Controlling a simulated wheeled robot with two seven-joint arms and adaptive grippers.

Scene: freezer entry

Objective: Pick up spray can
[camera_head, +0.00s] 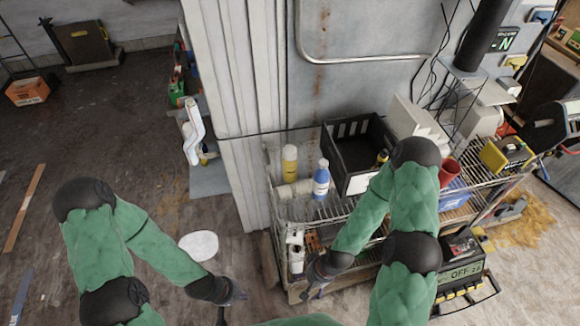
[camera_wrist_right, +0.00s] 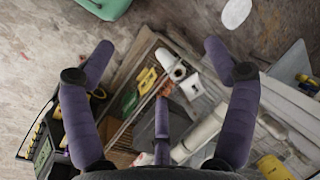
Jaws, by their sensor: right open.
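A yellow can (camera_head: 290,163) and a blue bottle with a white label (camera_head: 321,181) stand upright on the top shelf of a wire rack; I cannot tell for certain which is the spray can. A yellow cylinder (camera_wrist_right: 272,167) shows at the lower right of the right wrist view. My right gripper (camera_head: 309,287) is at the rack's front edge, below and in front of both containers. Its fingers are spread and empty in the right wrist view (camera_wrist_right: 160,55). My left gripper (camera_head: 232,299) is low over the floor, left of the rack; its fingers are unclear.
The wire rack (camera_head: 345,208) holds a black crate (camera_head: 350,150) right of the bottles and a red cup (camera_head: 449,170). White rolls lie beside the bottles. A ribbed white wall panel (camera_head: 240,120) stands left of the rack. The floor at left is mostly open.

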